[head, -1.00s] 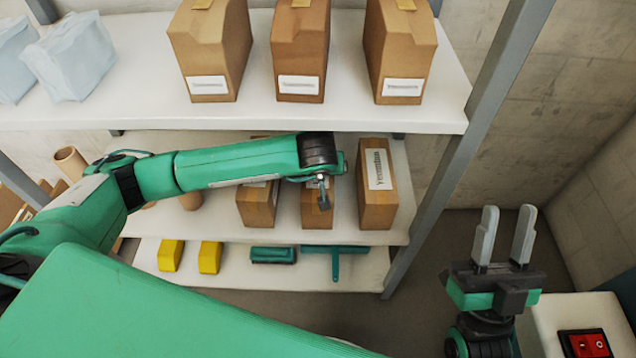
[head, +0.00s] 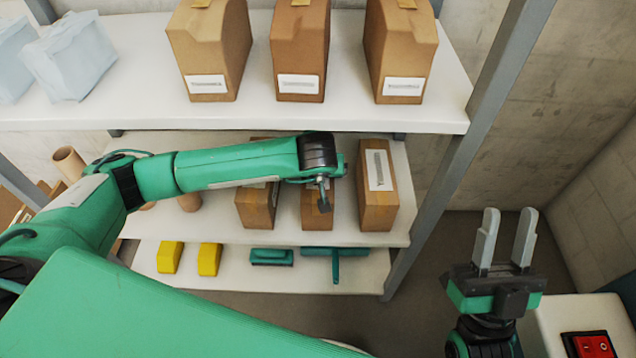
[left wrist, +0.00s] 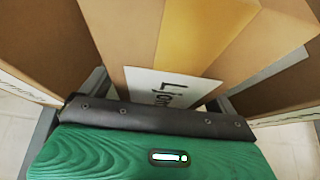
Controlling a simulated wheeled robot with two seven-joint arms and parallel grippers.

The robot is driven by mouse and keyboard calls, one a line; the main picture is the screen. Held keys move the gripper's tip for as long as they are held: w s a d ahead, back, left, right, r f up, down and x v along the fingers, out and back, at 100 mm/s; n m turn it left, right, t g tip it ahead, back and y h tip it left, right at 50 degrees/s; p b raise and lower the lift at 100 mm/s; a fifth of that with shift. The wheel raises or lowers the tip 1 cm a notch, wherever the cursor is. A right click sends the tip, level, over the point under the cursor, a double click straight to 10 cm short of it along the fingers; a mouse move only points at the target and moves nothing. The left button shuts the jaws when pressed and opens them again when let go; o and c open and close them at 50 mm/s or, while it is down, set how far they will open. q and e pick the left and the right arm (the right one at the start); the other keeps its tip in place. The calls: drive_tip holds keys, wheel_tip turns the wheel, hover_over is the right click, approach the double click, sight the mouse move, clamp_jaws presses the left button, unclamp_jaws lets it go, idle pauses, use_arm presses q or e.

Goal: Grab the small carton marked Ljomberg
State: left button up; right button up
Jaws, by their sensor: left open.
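The small carton marked Ljomberg shows in the left wrist view (left wrist: 165,60), brown with a yellow strip on top and a white label whose visible letters begin "Ljom". In the head view the middle carton (head: 314,222) on the middle shelf is mostly behind my left arm and gripper. My left gripper (head: 322,194) is open in front of it. In the left wrist view its grey fingers show at both sides of the carton, partly hidden by the wrist; I cannot tell whether they touch it. My right gripper (head: 506,220) is open and empty, away from the shelf.
Similar cartons stand close on both sides, one at the left (head: 257,207) and one at the right (head: 377,190). The upper shelf (head: 340,115) with larger cartons is above. Yellow and green tools lie on the lower shelf (head: 225,280). A shelf post (head: 450,170) rises at the right.

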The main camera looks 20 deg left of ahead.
use_arm(q)
drive_tip(key=c, duration=1.3)
drive_tip(key=shift+c, duration=0.8)
drive_tip(key=shift+r, duration=0.2)
